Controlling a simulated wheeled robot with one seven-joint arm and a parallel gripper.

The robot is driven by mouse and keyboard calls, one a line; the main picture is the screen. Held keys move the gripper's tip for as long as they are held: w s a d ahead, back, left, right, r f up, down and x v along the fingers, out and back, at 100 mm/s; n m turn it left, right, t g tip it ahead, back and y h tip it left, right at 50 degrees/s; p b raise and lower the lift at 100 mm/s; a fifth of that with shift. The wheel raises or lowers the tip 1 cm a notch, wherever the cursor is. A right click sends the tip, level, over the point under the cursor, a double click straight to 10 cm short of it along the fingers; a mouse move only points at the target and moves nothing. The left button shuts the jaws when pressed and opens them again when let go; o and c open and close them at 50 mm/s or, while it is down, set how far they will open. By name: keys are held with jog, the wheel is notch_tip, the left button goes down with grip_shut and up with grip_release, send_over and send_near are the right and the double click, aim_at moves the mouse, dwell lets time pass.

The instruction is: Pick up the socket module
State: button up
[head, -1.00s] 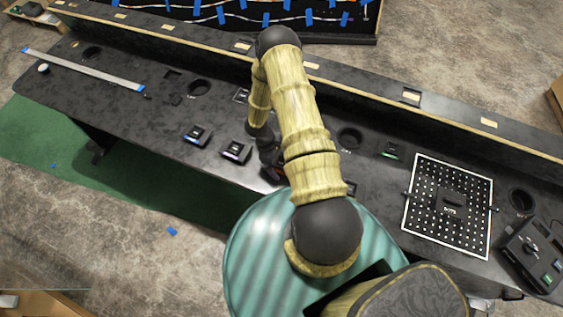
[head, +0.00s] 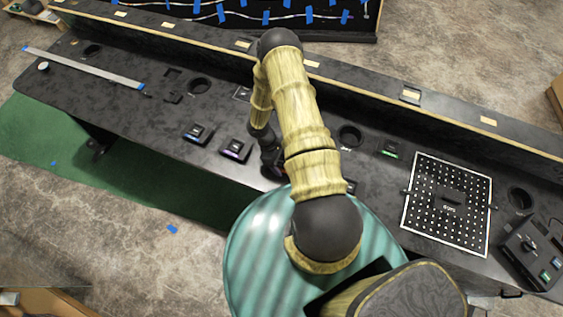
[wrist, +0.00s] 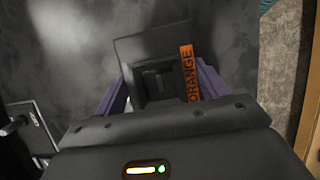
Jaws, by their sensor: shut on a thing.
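The socket module (wrist: 152,48) is a black, square block with a recessed centre and an orange strip reading "ORANGE" along its right side in the wrist view. My gripper (wrist: 160,88) is shut on it, with one purple finger on each side. Its lower part is hidden behind the gripper body, and I cannot tell whether it touches the table. In the head view my gripper (head: 273,166) is low over the front of the console table, mostly hidden by my arm, and the module there is not clear.
Two similar black modules (head: 198,133) (head: 235,149) stand left of my gripper on the dark console table (head: 130,115). A white-dotted board (head: 425,185) and a control box (head: 533,248) are at the right. A raised ledge (head: 370,95) runs along the back.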

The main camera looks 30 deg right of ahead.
notch_tip(320, 180, up, 10)
jog(key=b, duration=0.3)
dwell(0.6)
dwell(0.4)
jog(key=w+a+r+m+g+y, duration=0.1)
jog(key=w+a+m, duration=0.3)
jog(key=w+m, duration=0.4)
jog(key=shift+a+r+y, duration=0.25)
jog(key=shift+r+y, duration=0.55)
jog(key=shift+y, duration=0.1)
jog(key=shift+a, duration=0.1)
